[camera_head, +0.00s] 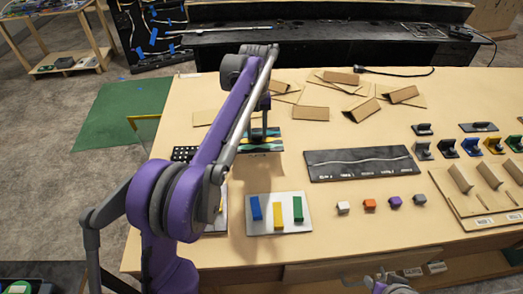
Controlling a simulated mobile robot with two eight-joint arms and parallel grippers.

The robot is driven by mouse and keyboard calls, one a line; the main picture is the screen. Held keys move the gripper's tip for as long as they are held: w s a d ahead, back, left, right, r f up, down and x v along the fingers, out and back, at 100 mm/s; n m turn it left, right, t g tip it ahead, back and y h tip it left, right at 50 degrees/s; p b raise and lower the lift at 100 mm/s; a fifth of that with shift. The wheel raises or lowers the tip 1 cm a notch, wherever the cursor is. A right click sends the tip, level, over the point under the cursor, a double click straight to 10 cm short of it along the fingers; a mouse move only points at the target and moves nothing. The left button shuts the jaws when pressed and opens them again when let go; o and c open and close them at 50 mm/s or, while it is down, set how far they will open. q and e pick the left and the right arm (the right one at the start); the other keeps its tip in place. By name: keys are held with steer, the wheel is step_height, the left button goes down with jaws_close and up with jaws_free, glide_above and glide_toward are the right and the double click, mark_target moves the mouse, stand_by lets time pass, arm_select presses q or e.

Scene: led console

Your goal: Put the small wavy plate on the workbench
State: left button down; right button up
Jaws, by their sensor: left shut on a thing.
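The small wavy plate (259,146), with teal, dark and yellowish wavy bands, is near the middle-left of the workbench (330,225). My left gripper (264,127) points down and is shut on the plate at its upper part. The plate is over the wood top; I cannot tell whether it touches it. My arm hides part of the area to its left. Part of my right gripper (388,285) shows at the bottom edge, below the bench front; its fingers are not clear.
A white plate (256,228) with blue, yellow and green blocks lies in front. A black board (361,163) with a white wavy line lies right. Small cubes (369,203), cardboard pieces (310,113) and a wooden rack (480,195) also occupy the bench. Some bare wood lies between them.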

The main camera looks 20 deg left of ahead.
mark_target(257, 156)
arm_select(q)
step_height(257, 156, down, 3)
steer(key=shift+s+r, duration=0.1)
steer(key=shift+r, duration=0.05)
steer(key=shift+f, duration=2.1)
steer(key=shift+f, duration=0.2)
steer(key=shift+c, duration=2.2)
jaws_free()
steer(key=shift+r, duration=0.1)
steer(key=shift+r, duration=0.1)
steer(key=r, duration=0.4)
steer(key=w+r, duration=0.1)
steer(key=r, duration=0.3)
steer(key=r+p, duration=0.1)
steer(key=r, duration=0.3)
steer(key=shift+w+a, duration=0.25)
steer(key=shift+a, duration=0.1)
